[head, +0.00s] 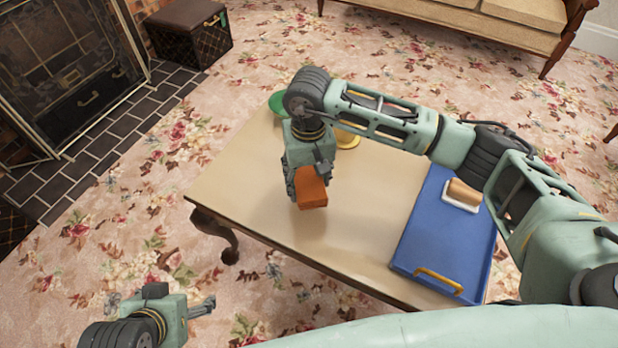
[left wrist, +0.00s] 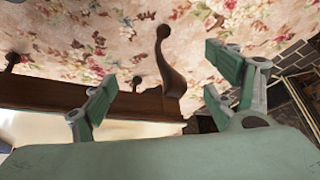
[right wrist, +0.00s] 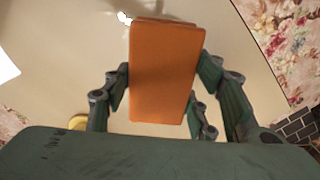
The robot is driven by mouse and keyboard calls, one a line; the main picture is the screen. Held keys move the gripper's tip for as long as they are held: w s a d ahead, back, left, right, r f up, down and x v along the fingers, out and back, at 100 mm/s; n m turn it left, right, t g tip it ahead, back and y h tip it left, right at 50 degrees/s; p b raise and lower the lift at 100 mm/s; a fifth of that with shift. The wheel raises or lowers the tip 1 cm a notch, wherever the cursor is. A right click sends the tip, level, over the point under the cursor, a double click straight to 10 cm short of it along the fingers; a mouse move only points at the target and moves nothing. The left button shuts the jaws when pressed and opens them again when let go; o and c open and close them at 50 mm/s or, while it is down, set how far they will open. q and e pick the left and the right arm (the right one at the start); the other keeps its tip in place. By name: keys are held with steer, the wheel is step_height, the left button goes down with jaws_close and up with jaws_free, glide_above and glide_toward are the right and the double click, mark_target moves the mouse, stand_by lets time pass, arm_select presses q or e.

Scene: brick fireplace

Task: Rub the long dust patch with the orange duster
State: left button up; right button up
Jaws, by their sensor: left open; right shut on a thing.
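My right gripper (head: 309,188) is shut on the orange duster (head: 312,190), a block held over the left part of the tabletop. The duster also fills the middle of the right wrist view (right wrist: 163,75), between the fingers. I cannot tell whether its underside touches the table. No long dust patch stands out clearly; a grey band and a small white spot show by the duster's far end in the right wrist view, and I cannot tell what they are. My left gripper (head: 203,306) is open and empty, off the table's near-left side; its spread fingers show in the left wrist view (left wrist: 165,88).
The beige table (head: 250,205) has a blue tray (head: 440,240) on its right, holding a tan-and-white object (head: 462,194). A green item (head: 277,102) and a yellow item (head: 347,138) sit at the back, partly behind my right arm. The table's middle is clear.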

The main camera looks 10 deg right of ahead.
arm_select(q)
steer(key=shift+g, duration=0.9)
steer(key=shift+s+a+f+p, duration=0.1)
steer(key=shift+s+a, duration=0.05)
steer(key=shift+s, duration=0.55)
steer(key=shift+s+a+f+p, duration=0.1)
steer(key=shift+s+f, duration=0.05)
steer(key=shift+s, duration=0.5)
steer(key=shift+s+a+f+p, duration=0.1)
steer(key=shift+s+a, duration=0.05)
steer(key=shift+s, duration=0.55)
